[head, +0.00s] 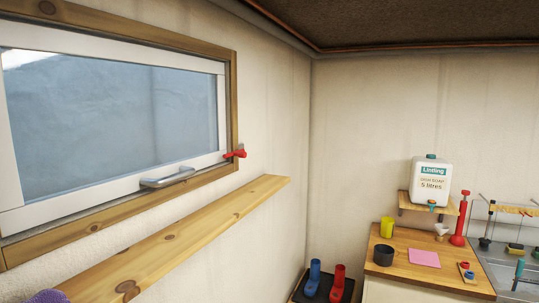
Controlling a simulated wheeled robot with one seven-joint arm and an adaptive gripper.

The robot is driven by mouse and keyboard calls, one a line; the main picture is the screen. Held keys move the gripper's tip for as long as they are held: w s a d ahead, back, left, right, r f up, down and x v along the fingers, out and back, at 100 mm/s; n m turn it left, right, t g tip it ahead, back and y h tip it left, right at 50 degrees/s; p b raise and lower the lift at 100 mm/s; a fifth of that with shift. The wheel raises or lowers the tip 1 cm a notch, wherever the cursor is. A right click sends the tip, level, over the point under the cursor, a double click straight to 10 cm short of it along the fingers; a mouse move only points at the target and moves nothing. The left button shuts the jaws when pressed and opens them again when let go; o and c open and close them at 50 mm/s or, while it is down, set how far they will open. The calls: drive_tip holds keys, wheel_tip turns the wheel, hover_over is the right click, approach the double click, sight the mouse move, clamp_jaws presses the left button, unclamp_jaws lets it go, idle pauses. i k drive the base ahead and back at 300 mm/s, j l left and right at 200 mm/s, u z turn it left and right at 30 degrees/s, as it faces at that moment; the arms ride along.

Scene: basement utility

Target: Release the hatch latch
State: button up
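A hatch-like window with a white frame (108,190) is set in a wooden surround (234,95) on the left wall. It looks closed. A small red latch (236,153) sits at the lower right corner of the white frame, reaching onto the wooden surround. A grey metal handle (167,178) is fixed on the lower rail, left of the latch. From this view I cannot tell whether the latch is engaged. My gripper is not in view.
A wooden shelf (190,232) runs along the wall below the window, with a purple object (48,296) at its near end. At right a wooden counter (405,270) holds a yellow cup (387,227) and black pot (383,254). A soap jug (431,182) stands above.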

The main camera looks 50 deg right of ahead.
sight(241, 153)
drive_tip(key=z, duration=1.35)
